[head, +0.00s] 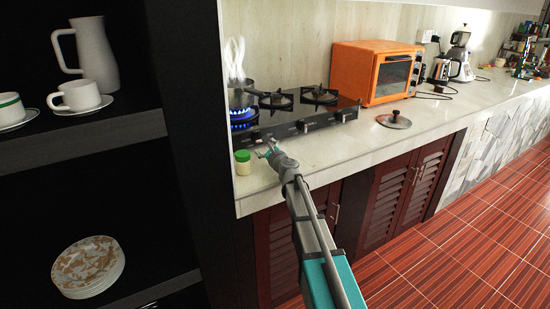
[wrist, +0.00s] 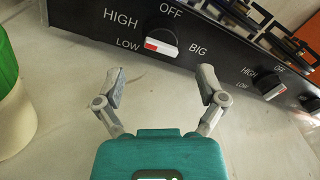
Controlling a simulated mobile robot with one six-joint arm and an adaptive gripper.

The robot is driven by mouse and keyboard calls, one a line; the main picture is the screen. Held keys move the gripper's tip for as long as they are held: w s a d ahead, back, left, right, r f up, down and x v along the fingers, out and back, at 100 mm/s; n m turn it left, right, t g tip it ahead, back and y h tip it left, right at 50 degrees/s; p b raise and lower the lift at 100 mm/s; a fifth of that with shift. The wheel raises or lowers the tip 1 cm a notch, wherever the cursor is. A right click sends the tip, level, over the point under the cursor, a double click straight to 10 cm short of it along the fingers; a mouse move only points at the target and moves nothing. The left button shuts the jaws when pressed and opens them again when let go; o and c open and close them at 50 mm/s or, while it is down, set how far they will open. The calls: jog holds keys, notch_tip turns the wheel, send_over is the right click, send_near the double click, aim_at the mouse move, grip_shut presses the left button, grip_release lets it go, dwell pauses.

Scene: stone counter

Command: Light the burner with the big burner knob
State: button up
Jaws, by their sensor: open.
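The big burner knob (wrist: 160,43) is on the black stove front in the wrist view, beside the word BIG. It is a dark dial with a pale bar whose red end points left, toward LOW. My gripper (wrist: 162,78) is open and empty, its fingers spread either side of the knob and short of it. In the head view my gripper (head: 267,149) is at the stove's front edge. Blue flame (head: 240,116) burns at the stove's left end, under a dark steaming pot (head: 238,98). The head view does not show the knob clearly.
A second knob (wrist: 275,86) sits to the right on the stove panel. A green-lidded jar (head: 242,163) stands left of my gripper, close by in the wrist view (wrist: 14,105). An orange oven (head: 372,72) and a pot lid (head: 394,120) are to the right.

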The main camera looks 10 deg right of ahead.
jog(key=v, duration=0.8)
jog(key=shift+s, duration=0.1)
dwell(0.3)
